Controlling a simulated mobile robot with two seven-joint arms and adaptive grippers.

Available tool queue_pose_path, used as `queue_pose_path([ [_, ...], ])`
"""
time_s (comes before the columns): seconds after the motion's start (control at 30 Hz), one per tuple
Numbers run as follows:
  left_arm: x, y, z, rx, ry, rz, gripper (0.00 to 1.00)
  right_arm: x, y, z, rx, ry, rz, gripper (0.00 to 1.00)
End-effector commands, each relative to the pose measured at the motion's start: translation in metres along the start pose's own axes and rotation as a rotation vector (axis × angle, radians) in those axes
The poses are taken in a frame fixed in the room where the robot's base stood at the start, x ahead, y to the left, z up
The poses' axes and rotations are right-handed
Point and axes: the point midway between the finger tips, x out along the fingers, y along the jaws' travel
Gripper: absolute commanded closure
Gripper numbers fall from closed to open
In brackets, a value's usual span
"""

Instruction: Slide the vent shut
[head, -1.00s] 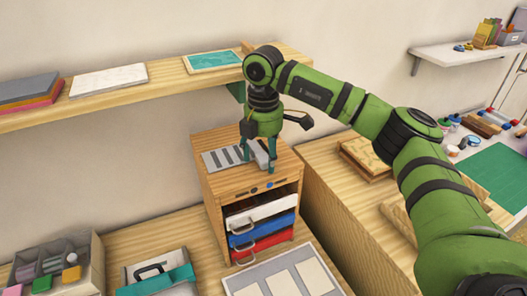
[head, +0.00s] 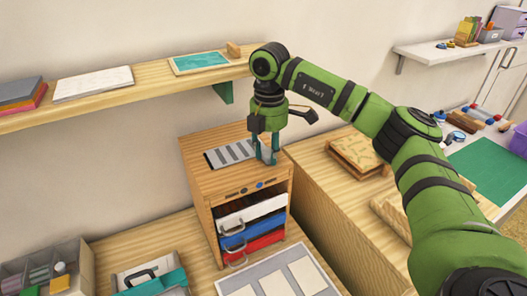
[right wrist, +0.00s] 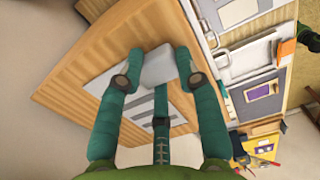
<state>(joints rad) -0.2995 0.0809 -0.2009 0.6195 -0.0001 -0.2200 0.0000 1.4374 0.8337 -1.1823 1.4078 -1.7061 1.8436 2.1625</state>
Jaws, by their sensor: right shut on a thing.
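The vent (head: 229,153) is a pale grey plate with several dark slots on top of a wooden cabinet (head: 200,181). The slots also show in the right wrist view (right wrist: 143,106). A light grey slider piece (right wrist: 158,66) sits at the vent's right end in the head view. My right gripper (head: 267,160) comes down from above with its fingers on either side of this piece and is shut on it. Its fingertips hide part of the piece in the head view. My left gripper is not in view.
The cabinet front holds white, blue and red drawers (head: 254,232) with handles. A wall shelf (head: 130,88) runs behind and above the cabinet. A wooden counter (head: 320,190) stands close on the right. A tray with pale sheets (head: 275,280) lies in front.

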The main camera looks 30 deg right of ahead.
Motion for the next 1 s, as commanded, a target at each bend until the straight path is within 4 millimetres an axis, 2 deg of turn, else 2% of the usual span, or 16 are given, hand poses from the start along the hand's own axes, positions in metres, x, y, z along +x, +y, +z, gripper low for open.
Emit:
queue_pose_path([
  [0.07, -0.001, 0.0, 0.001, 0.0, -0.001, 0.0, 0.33, -0.005, 0.003, 0.002, 0.009, -0.001, 0.017, 1.0],
  [0.1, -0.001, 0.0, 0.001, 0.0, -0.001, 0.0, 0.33, -0.005, 0.003, 0.002, 0.009, -0.001, 0.017, 0.58],
  [0.17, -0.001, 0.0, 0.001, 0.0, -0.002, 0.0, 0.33, -0.005, 0.003, 0.002, 0.01, -0.001, 0.017, 0.34],
  [0.57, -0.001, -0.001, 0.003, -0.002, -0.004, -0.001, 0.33, -0.006, 0.002, 0.001, 0.005, -0.001, 0.009, 0.33],
  [0.77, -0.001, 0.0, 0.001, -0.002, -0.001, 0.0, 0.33, -0.036, 0.003, 0.001, 0.006, 0.0, 0.012, 0.33],
  [1.0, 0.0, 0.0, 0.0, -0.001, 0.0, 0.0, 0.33, -0.09, 0.003, 0.002, 0.008, -0.001, 0.014, 0.33],
])
